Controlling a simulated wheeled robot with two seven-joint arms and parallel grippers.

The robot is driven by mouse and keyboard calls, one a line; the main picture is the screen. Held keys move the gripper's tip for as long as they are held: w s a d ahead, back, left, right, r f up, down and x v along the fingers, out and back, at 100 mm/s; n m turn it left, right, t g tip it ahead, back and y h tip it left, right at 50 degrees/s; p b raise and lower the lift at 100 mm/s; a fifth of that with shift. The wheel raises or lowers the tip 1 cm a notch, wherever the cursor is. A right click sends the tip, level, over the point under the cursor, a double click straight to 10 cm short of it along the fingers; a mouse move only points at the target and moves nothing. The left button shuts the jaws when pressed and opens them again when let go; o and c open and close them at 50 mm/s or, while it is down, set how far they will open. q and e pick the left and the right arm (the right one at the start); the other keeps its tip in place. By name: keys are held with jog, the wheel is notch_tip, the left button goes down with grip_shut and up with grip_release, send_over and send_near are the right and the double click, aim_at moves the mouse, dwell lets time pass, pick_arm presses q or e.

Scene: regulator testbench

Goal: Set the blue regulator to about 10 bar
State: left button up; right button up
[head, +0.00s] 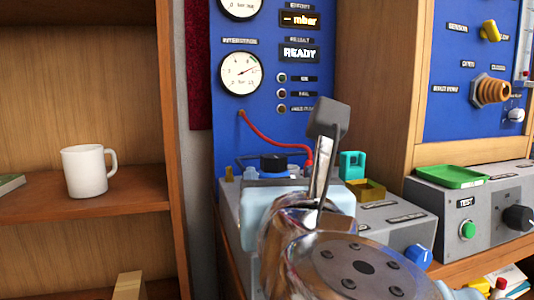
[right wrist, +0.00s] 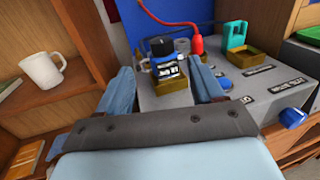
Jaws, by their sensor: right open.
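The blue regulator (right wrist: 167,66) has a black knob (right wrist: 158,45) on top and a pale label, and sits upright in a brass-coloured holder on the grey bench unit. In the head view its black knob (head: 273,163) shows behind my right gripper (head: 272,208), which hides most of the body. In the right wrist view my right gripper (right wrist: 162,84) is open and empty, its blue fingers apart on either side of the regulator's near side, with no visible contact. The round gauge (head: 241,74) has its needle toward the upper right. My left gripper is not in view.
A red hose (head: 275,142) runs from the blue panel to the bench beside the regulator. A teal piece (head: 352,165) and an empty-looking brass-coloured holder (head: 367,190) stand right. A blue knob (head: 418,257) is on the unit's front. A white mug (head: 85,171) stands on the left shelf.

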aim_at(275, 161)
jog(key=w, duration=0.4)
jog(key=w+p, duration=0.1)
jog(key=w, duration=0.3)
jog(key=w+a, duration=0.1)
jog(key=w, duration=0.3)
jog(key=shift+p, duration=0.3)
jog(key=c, duration=1)
